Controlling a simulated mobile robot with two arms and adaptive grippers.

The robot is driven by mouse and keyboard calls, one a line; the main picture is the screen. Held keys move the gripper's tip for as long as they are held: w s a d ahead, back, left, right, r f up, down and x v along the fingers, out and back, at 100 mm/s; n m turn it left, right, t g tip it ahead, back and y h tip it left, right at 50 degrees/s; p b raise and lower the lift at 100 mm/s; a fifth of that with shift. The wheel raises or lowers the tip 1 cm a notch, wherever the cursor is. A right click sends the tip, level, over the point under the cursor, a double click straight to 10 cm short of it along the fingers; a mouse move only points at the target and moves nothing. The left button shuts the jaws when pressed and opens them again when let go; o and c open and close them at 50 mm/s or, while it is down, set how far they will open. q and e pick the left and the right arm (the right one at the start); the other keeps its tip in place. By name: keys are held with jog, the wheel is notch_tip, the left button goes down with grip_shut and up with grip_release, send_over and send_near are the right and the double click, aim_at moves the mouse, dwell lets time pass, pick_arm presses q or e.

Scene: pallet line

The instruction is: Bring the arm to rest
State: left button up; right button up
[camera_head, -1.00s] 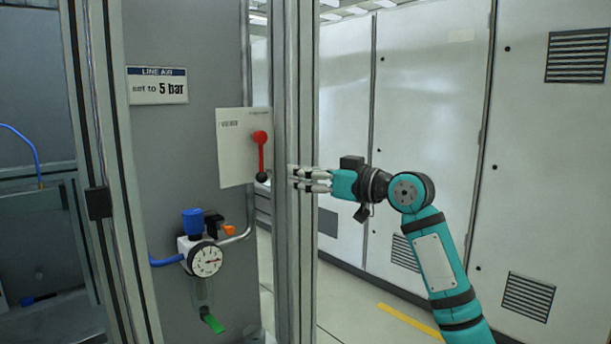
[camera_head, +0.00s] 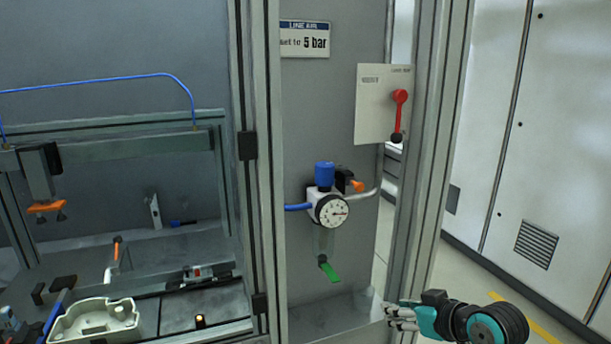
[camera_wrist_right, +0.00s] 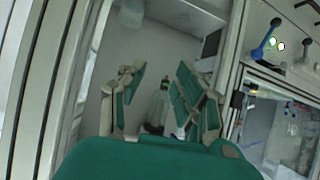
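My right gripper (camera_head: 390,314) is low at the right of the head view, with its teal arm folded at the bottom edge. Its fingers point left toward the foot of the grey panel. In the right wrist view the gripper (camera_wrist_right: 160,88) has its fingers spread apart, with nothing visibly held between them. My left gripper is not in view. A red lever (camera_head: 400,105) on a white plate (camera_head: 375,85) hangs downward, well above the right gripper and apart from it.
A regulator with a round gauge (camera_head: 332,210), blue knob (camera_head: 324,174) and green handle (camera_head: 329,272) is on the grey panel. A metal post (camera_head: 432,140) stands beside it. A workstation with a pale casting (camera_head: 95,322) is at left. White cabinets (camera_head: 500,130) stand at right.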

jog(key=s+a+f+m+g+h, duration=0.1)
jog(key=s+f+g+h, duration=0.15)
jog(key=s+f, duration=1.2)
jog(key=s+d+f+m+g+h, duration=0.1)
jog(key=s+f+g, duration=0.15)
jog(key=s, duration=0.65)
jog(key=s+d+f+m+g+h, duration=0.1)
jog(key=s+f+g, duration=0.15)
jog(key=s, duration=0.75)
notch_tip(320, 180, down, 25)
jog(key=s+d+f+g, duration=0.2)
jog(key=s+d+f, duration=0.1)
jog(key=s+f, duration=1.4)
jog(key=shift+s+f+h, duration=0.35)
jog(key=shift+s, duration=0.15)
